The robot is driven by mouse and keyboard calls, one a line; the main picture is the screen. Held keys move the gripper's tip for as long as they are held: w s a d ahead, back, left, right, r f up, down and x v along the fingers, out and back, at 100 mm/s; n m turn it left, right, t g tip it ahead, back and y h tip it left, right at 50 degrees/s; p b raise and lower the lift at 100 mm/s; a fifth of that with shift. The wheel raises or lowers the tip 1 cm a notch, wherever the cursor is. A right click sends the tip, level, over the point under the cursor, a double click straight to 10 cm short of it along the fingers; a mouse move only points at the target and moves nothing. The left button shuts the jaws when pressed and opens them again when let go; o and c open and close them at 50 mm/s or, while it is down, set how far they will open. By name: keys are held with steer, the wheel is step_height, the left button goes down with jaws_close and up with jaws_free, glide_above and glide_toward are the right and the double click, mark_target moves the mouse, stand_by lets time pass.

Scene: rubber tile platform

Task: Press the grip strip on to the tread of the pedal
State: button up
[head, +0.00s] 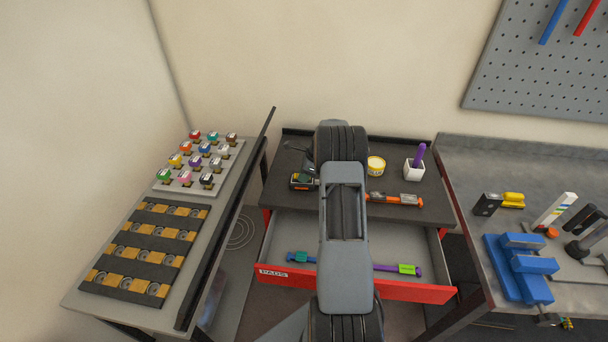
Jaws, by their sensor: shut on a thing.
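My arm reaches forward over the middle of the cabinet, and its far end covers my gripper, so I cannot see the fingers or what is between them. I cannot make out the grip strip or a pedal with a tread for sure. The open red drawer (424,292), labelled PADS, holds a teal and blue piece (301,257) left of my arm and a purple and green piece (408,269) right of it. An orange and grey bar-shaped piece (396,199) lies on the cabinet top (427,188), partly behind my arm.
A dark tool with a yellow band (303,181), a yellow tub (376,164) and a white cup (414,170) stand on the cabinet. A left bench (85,301) holds racks of coloured and brass-toned parts. A blue vise (521,268) stands on the right bench (474,160).

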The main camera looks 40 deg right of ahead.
steer(key=shift+s+f, duration=0.1)
steer(key=shift+f, duration=0.05)
steer(key=o, duration=0.9)
steer(key=shift+f, duration=0.1)
steer(key=b+v, duration=0.1)
steer(key=v, duration=1.3)
steer(key=shift+d+b, duration=0.1)
steer(key=shift+b, duration=0.25)
